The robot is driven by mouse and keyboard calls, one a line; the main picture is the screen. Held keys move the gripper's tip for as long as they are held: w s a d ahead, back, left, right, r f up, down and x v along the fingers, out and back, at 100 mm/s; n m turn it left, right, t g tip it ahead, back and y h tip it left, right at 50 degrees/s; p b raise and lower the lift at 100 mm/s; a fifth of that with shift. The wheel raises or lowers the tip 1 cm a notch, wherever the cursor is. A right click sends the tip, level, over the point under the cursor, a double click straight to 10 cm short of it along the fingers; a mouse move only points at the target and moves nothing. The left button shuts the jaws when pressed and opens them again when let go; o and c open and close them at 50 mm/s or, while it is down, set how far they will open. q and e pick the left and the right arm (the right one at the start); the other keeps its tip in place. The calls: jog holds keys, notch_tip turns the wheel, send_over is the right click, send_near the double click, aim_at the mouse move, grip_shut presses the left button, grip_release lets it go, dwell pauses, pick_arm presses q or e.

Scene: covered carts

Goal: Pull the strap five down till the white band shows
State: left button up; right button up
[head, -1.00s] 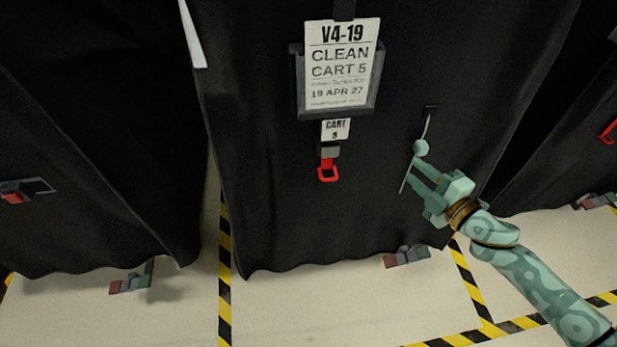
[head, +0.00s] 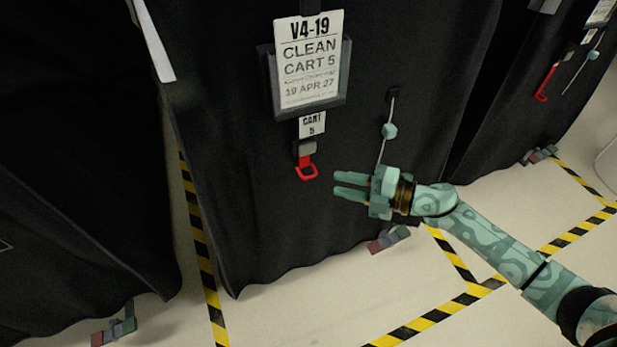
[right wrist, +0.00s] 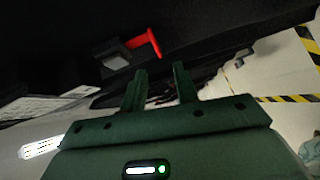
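Strap five hangs from a grey buckle (head: 307,148) below the small CART 5 tag (head: 312,124) on the black cover. Its red pull loop (head: 307,169) is at the lower end. The loop also shows in the right wrist view (right wrist: 150,43), beyond my fingers, with the dark buckle (right wrist: 117,55) beside it. My right gripper (head: 341,185) points left, just right of and slightly below the loop, apart from it. Its two fingers are spread and empty, as the right wrist view (right wrist: 160,85) also shows. My left gripper is not in view.
A CLEAN CART 5 sign (head: 310,65) hangs above the tag. A thin cord with a pale green bead (head: 389,131) hangs behind my right gripper. A neighbouring cart has another red loop (head: 546,82). Yellow-black tape (head: 205,265) marks the floor.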

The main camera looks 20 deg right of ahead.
aim_at(310, 176)
jog(key=b+x, duration=0.1)
jog(key=x, duration=0.7)
jog(key=shift+f+b, duration=0.1)
jog(key=shift+b, duration=0.25)
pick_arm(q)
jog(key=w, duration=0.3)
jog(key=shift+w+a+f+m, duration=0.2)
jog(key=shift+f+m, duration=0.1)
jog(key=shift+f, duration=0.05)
pick_arm(e)
jog(key=shift+w+a, duration=0.25)
grip_shut()
